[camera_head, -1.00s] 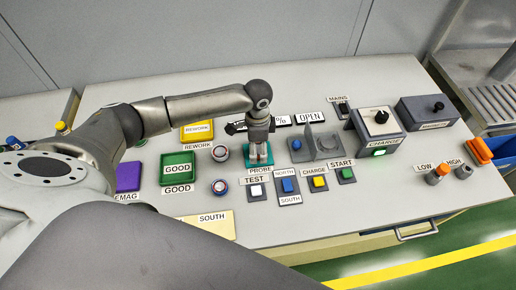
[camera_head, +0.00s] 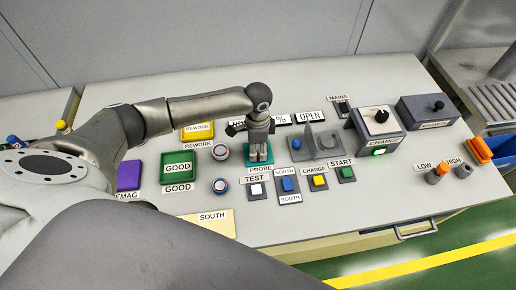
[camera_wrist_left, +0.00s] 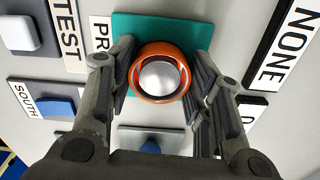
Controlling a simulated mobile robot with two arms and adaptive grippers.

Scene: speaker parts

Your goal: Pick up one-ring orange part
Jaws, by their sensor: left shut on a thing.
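The orange part (camera_wrist_left: 161,74), a single orange ring around a silver dome, shows in the left wrist view over the teal PROBE pad (camera_wrist_left: 196,24). My left gripper (camera_head: 259,157) is down at this pad in the head view, its fingers pointing downward. In the left wrist view its fingers stand on both sides of the orange part and are shut on it. In the head view the fingers largely hide the part. I cannot tell whether it touches the pad. My right gripper is not in view.
Two round parts (camera_head: 220,152) (camera_head: 220,186) stand left of the pad. The green GOOD tray (camera_head: 178,181) and yellow REWORK tray (camera_head: 197,131) lie farther left. Buttons such as TEST (camera_head: 256,189) sit in front. A grey fixture (camera_head: 328,143) stands to the right.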

